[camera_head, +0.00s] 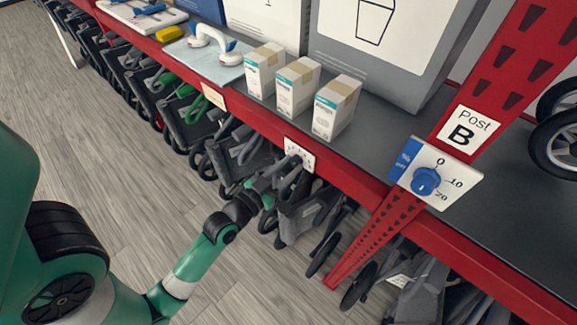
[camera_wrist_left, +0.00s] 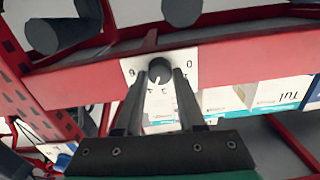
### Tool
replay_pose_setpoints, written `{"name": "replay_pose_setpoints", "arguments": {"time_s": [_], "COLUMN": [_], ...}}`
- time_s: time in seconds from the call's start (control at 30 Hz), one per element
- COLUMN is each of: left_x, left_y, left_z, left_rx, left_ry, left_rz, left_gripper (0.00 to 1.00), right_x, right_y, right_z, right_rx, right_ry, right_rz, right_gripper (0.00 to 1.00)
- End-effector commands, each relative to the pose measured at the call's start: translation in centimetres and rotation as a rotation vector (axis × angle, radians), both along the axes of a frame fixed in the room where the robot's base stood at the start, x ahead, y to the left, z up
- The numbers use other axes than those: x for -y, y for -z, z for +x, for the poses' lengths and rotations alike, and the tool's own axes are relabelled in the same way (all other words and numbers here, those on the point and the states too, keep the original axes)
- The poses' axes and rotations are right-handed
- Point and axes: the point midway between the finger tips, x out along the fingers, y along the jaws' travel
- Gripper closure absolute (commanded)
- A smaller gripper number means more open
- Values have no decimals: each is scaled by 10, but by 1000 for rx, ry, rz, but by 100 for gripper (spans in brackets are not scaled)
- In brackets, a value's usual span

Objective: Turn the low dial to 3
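The low dial (camera_head: 299,153) is a white plate on the red shelf edge, partly hidden behind my left gripper in the head view. In the left wrist view it appears upside down, with a round grey knob (camera_wrist_left: 160,72) and numbers around it, 0 at the right and 6 at the left. The pointer setting is too small to read surely. My left gripper (camera_head: 286,172) reaches up to the dial. In the wrist view its two grey fingers (camera_wrist_left: 160,80) are apart, one on each side of the knob; contact cannot be made out. My right gripper is out of view.
A blue dial (camera_head: 426,182) marked 0, 10, 20 is on the red post under a "Post B" sign (camera_head: 467,132). Several white boxes (camera_head: 297,87) stand on the shelf above the low dial. The floor at left is clear.

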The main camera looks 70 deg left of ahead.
Motion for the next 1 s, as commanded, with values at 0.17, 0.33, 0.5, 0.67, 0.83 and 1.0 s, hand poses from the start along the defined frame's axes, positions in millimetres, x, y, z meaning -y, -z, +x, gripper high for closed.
{"name": "replay_pose_setpoints", "arguments": {"time_s": [0.17,0.33,0.5,0.67,0.83,1.0], "left_x": [0,0,0,0,0,-1], "left_y": [0,0,-1,-2,-2,-2], "left_z": [0,0,0,0,-1,-1], "left_rx": [0,0,9,37,87,142], "left_ry": [0,0,0,0,0,0], "left_rz": [0,0,-18,-71,-165,-271], "left_gripper": [98,100,100,100,100,100], "right_x": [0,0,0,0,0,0], "right_y": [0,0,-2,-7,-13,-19], "right_z": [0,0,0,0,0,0], "right_rx": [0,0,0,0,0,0], "right_ry": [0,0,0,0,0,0], "right_rz": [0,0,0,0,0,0], "right_gripper": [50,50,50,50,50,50]}}
